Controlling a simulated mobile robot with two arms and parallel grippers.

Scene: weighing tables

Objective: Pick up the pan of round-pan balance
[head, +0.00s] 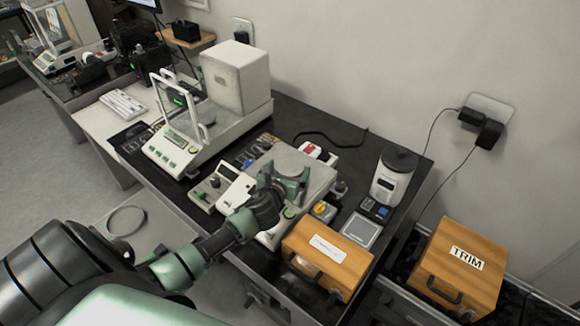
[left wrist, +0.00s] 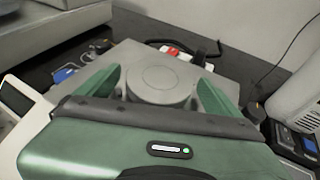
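The round-pan balance (head: 322,178) stands on the dark table in the middle of the head view, with a light, flat top. Its round grey pan (head: 290,158) is partly hidden by my left gripper (head: 286,180). In the left wrist view the pan (left wrist: 160,84) lies between two green fingers, one on each side. The left gripper is open, with a small gap showing beside the pan. Whether the fingertips are at the height of the pan's rim is hard to tell. My right gripper is not in view.
A balance with a glass draft shield (head: 178,145) stands at the left. A wooden box (head: 328,256) is in front, a second box marked TRIM (head: 460,265) at the right. A white jar-like device (head: 393,176) and small scale (head: 361,230) stand right of the balance.

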